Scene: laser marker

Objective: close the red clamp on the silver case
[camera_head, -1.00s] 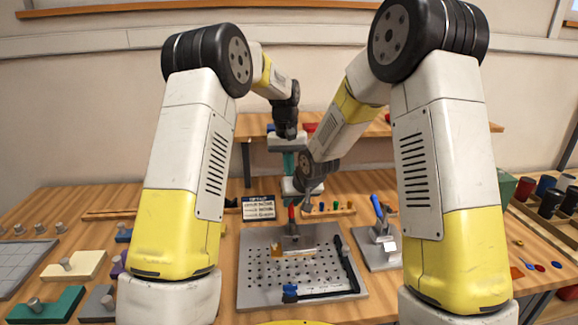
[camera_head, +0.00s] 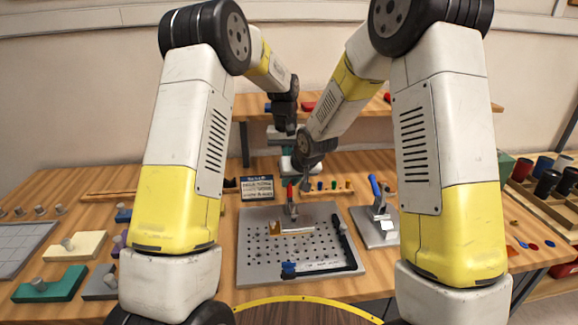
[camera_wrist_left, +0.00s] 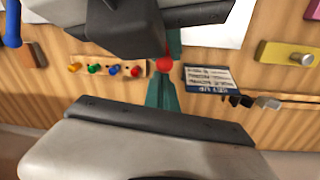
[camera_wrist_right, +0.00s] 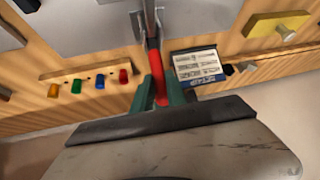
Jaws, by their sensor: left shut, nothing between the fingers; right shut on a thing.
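The red clamp handle (camera_head: 290,194) stands nearly upright at the back of the grey perforated plate (camera_head: 255,262). In the right wrist view, my right gripper (camera_wrist_right: 159,92) has its green fingers shut around the red handle (camera_wrist_right: 160,88). A grey metal clamp arm (camera_wrist_right: 152,22) runs on from it. My left gripper (camera_wrist_left: 162,88) is shut and empty, with a red round tip (camera_wrist_left: 165,64) just beyond its fingers. The silver case cannot be clearly told apart from the grey metal around the clamp.
A brass block (camera_head: 275,228) and a black L-shaped rail (camera_head: 345,245) are on the plate. A blue-handled clamp (camera_head: 376,188) stands to the right. A sign (camera_head: 257,187) and a rack of coloured pegs (camera_head: 330,187) are behind. My two arms are close together above the plate.

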